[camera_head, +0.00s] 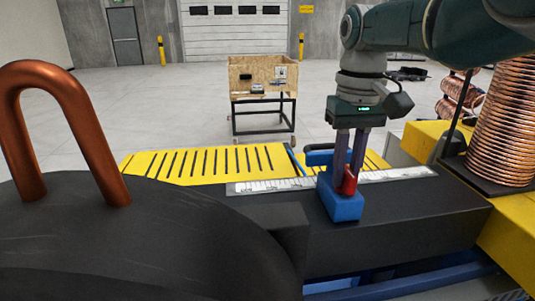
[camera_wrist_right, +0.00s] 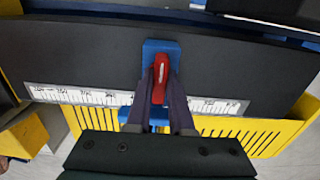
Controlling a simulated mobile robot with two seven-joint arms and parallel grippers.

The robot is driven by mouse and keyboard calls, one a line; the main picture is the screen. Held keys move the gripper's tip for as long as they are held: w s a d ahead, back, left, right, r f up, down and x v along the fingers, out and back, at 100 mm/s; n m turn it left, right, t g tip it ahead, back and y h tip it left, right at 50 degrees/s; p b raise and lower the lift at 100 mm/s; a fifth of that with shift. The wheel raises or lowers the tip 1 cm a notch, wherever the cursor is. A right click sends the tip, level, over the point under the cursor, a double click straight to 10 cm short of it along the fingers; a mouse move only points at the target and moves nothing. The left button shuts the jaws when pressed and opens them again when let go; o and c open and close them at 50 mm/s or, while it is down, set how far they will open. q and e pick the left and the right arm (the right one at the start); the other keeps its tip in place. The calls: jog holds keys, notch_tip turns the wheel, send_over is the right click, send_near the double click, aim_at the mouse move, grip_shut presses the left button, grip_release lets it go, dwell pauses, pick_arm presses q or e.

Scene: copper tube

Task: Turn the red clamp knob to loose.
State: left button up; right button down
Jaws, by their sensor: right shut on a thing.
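The red clamp knob (camera_head: 349,181) sits on top of a blue clamp block (camera_head: 342,207) on the dark bench. My right gripper (camera_head: 346,180) points down and is shut on the knob. In the right wrist view the red knob (camera_wrist_right: 160,74) lies between the two fingers of the right gripper (camera_wrist_right: 160,85). There the knob is elongated, lies roughly along the picture's vertical and carries a pale mark. The blue block (camera_wrist_right: 161,47) shows around it. My left gripper is not in view.
A white ruler strip (camera_head: 270,186) runs along the dark bench (camera_head: 420,213) beside the clamp. A bent copper tube (camera_head: 90,145) stands at the left, and a large copper coil (camera_head: 505,120) at the right. Yellow slotted panels (camera_head: 200,163) lie behind. A wooden crate on a stand (camera_head: 262,76) is farther back.

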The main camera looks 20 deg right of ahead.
aim_at(347, 169)
dwell(0.4)
jog(key=c, duration=0.8)
grip_release()
notch_tip(347, 169, up, 4)
jog(key=p, duration=0.2)
jog(key=shift+f+p, duration=0.25)
jog(key=shift+p, duration=0.1)
notch_tip(347, 169, up, 5)
jog(key=shift+w+r, duration=0.1)
jog(key=shift+r, duration=0.7)
